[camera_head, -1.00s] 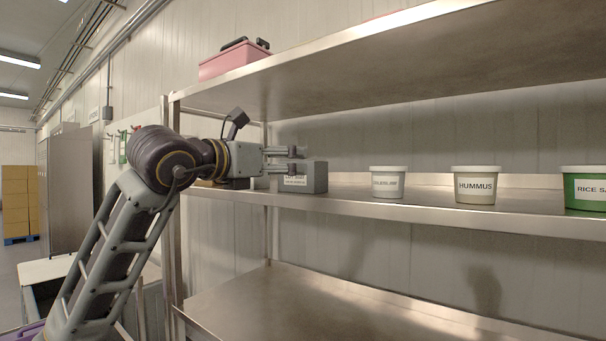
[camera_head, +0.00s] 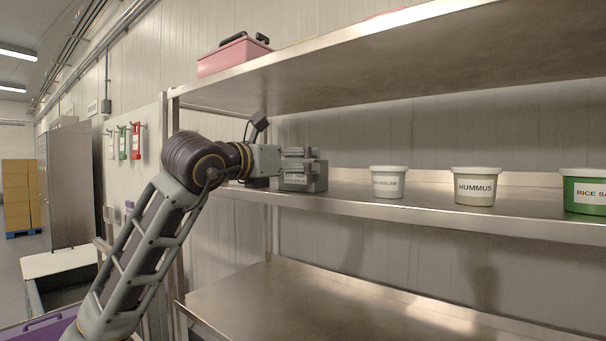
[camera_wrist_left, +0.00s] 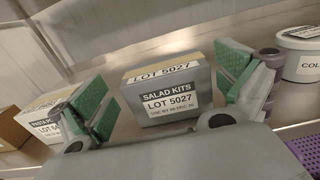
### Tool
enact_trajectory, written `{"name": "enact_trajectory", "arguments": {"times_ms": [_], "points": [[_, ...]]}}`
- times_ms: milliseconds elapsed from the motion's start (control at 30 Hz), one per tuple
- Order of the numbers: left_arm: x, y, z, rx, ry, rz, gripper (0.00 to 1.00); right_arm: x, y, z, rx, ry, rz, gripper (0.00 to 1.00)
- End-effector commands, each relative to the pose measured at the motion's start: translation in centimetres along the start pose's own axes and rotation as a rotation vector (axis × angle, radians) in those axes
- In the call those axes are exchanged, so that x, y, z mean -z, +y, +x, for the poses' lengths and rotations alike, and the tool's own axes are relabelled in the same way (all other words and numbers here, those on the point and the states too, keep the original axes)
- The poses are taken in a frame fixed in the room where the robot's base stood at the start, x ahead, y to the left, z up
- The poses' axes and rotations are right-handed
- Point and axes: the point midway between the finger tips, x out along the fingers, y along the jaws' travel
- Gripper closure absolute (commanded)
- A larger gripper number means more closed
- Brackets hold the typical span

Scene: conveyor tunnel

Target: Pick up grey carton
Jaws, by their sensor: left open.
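The grey carton (camera_head: 304,177) sits on the middle steel shelf (camera_head: 430,200), near its left end. In the left wrist view the carton (camera_wrist_left: 168,92) carries a white label reading "SALAD KITS LOT 5027". My left gripper (camera_head: 298,155) is at the carton in the head view. In the wrist view its open green-padded fingers (camera_wrist_left: 165,85) stand on either side of the carton, with a gap to each side. The carton looks upright on the shelf. My right gripper is not in view.
A coleslaw tub (camera_head: 388,182), a hummus tub (camera_head: 475,186) and a green tub (camera_head: 583,190) stand to the right. Another labelled carton (camera_wrist_left: 48,115) is to the left in the wrist view. The upper shelf (camera_head: 400,50) hangs above and holds a pink box (camera_head: 233,57).

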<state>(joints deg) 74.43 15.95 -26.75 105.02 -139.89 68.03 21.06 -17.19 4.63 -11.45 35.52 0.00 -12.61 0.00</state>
Motion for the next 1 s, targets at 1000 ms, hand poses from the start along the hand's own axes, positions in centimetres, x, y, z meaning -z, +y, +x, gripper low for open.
{"name": "enact_trajectory", "arguments": {"times_ms": [1000], "points": [[0.0, -0.2, 4.0, 0.000, 0.001, 0.000, 0.00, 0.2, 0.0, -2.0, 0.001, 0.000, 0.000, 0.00]]}}
